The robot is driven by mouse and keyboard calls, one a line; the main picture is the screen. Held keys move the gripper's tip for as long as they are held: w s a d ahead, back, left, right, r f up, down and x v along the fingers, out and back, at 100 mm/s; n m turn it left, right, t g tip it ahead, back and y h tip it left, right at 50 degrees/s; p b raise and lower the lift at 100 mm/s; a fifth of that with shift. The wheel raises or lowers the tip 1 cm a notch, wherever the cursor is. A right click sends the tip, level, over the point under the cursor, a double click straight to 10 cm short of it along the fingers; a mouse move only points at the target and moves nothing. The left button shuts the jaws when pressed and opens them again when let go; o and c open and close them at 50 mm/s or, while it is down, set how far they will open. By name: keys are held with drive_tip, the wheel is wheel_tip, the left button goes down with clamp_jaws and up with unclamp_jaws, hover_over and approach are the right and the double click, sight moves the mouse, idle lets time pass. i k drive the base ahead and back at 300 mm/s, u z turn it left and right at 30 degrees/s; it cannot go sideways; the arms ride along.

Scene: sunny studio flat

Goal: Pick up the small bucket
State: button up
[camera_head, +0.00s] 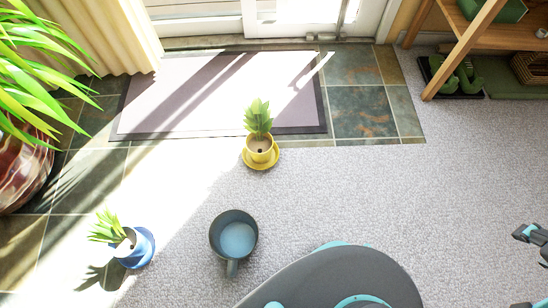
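The small bucket (217,239) is a dark grey, round vessel with a paler blue-grey inside and a handle-like part toward the bottom of the picture. It stands upright on the carpet, left of my body, and looks empty. My gripper (524,268) shows only in part at the right edge. Its dark fingers with teal parts are spread apart, with nothing visible between them. It is far to the right of the bucket and not touching it.
A yellow potted plant (261,151) on a saucer stands behind the bucket. A blue potted plant (133,250) leans at left. A large plant pot (22,170) is far left. A doormat (190,100) lies by the door; a wooden shelf (455,60) stands back right. Carpet at right is clear.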

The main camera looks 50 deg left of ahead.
sight(234, 234)
drive_tip(key=i, duration=1.1)
drive_tip(key=u, duration=4.85)
